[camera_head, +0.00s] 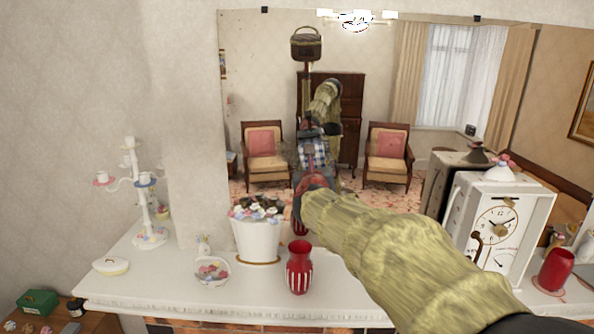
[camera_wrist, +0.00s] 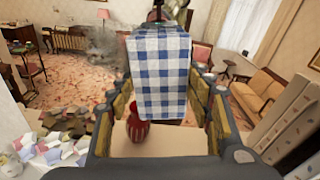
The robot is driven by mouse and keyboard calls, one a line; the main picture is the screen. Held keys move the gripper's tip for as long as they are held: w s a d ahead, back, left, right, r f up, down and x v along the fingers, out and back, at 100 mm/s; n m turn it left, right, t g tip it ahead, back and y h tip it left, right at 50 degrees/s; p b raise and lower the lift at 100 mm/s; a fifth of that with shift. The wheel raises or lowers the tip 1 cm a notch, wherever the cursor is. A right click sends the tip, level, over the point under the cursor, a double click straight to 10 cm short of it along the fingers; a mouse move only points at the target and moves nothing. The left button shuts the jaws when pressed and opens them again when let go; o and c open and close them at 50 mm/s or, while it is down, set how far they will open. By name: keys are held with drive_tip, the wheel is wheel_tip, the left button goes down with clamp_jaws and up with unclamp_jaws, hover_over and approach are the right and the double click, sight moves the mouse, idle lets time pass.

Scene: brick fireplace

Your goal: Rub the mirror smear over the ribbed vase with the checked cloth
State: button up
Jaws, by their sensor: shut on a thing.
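The blue-and-white checked cloth (camera_wrist: 160,75) is in my gripper (camera_wrist: 163,97), spread across between the fingers in the wrist view. In the head view the cloth (camera_head: 313,153) shows in front of the mirror (camera_head: 270,60), above my gripper (camera_head: 313,172). A dull grey smear (camera_wrist: 100,48) shows on the mirror left of the cloth in the wrist view. In the head view a grey patch (camera_head: 294,155) shows at the cloth's left edge. I cannot tell whether the cloth touches the glass. The red-and-white ribbed vase (camera_head: 299,270) stands upright on the mantel below.
The white mantel (camera_head: 180,285) also holds a flower pot (camera_head: 256,240), a small bowl (camera_head: 212,271) and a candelabrum (camera_head: 148,210) on the left. A white clock (camera_head: 500,225) and a plain red vase (camera_head: 555,270) stand right of my arm. Chairs and window appear as reflections.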

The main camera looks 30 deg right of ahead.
sight(303, 158)
drive_tip(key=shift+s+d+b, duration=0.25)
drive_tip(key=shift+d+b, duration=0.15)
drive_tip(key=shift+d, duration=0.05)
drive_tip(key=shift+w+a+p, duration=0.45)
drive_tip(key=shift+w+a, duration=0.65)
drive_tip(key=shift+a, duration=0.55)
drive_tip(key=shift+w+a+p, duration=0.5)
drive_tip(key=shift+w+a, duration=0.6)
drive_tip(key=shift+a, duration=0.6)
drive_tip(key=shift+w+a+p, duration=0.45)
drive_tip(key=shift+w+a, duration=0.65)
drive_tip(key=shift+a, duration=0.55)
drive_tip(key=shift+r+p, duration=0.7)
drive_tip(key=shift+r, duration=0.35)
drive_tip(key=shift+s+d+f+b, duration=0.1)
drive_tip(key=shift+s+d+b, duration=0.3)
drive_tip(key=shift+d, duration=0.2)
drive_tip(key=shift+s+d+f+b, duration=0.1)
drive_tip(key=shift+s+d+b, duration=0.2)
drive_tip(key=shift+d, duration=0.25)
drive_tip(key=shift+s+d+r+b, duration=0.1)
drive_tip(key=shift+s+d+b, duration=0.7)
drive_tip(key=shift+d, duration=0.45)
drive_tip(key=shift+s+d+b, duration=0.6)
drive_tip(key=shift+s+d, duration=0.35)
drive_tip(key=shift+d, duration=0.35)
drive_tip(key=shift+s+d+r+b, duration=0.1)
drive_tip(key=shift+s+d+b, duration=0.7)
drive_tip(key=shift+d, duration=0.45)
drive_tip(key=shift+f, duration=0.1)
